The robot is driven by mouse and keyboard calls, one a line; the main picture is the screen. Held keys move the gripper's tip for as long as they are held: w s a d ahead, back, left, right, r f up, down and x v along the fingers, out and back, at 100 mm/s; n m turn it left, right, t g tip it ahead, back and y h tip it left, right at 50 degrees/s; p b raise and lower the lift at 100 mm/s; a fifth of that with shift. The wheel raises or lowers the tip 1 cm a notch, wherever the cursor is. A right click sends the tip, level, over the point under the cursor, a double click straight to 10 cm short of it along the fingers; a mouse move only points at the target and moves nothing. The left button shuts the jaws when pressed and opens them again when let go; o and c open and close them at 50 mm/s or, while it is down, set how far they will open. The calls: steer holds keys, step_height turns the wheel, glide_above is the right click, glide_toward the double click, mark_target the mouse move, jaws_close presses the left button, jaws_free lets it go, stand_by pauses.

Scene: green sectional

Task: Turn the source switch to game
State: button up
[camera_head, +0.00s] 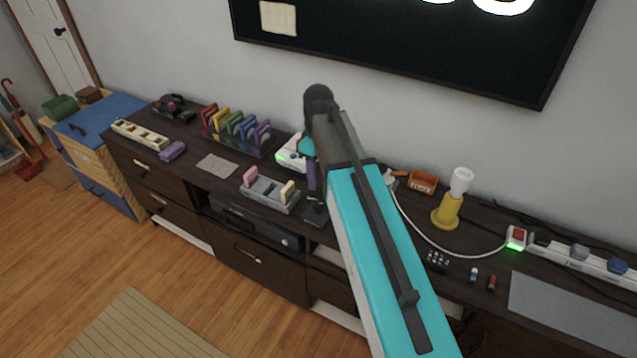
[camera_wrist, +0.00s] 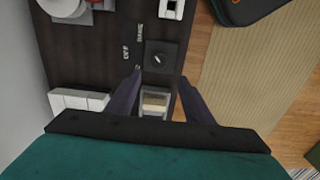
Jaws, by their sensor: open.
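The source switch (camera_wrist: 160,56) is a small dark square box with a round knob and a pale pointer mark, seen in the wrist view just beyond my fingertips. White lettering sits to its left, too small to read surely; one word looks like GAME. Which label the pointer faces I cannot tell. A dark box that seems to be the switch (camera_head: 315,213) shows in the head view, partly hidden by my arm. My gripper (camera_wrist: 160,78) is open and empty, with its two dark purple fingers spread above the cabinet top. In the head view my gripper (camera_head: 312,180) is largely hidden behind my arm.
A grey holder (camera_head: 268,198) with pink and cream pieces stands close by the switch; its cream piece (camera_wrist: 155,101) shows between my fingers. A white device (camera_head: 290,158) with a green light sits behind.

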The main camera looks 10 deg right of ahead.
steer(key=shift+r, duration=1.1)
steer(key=shift+f, duration=0.1)
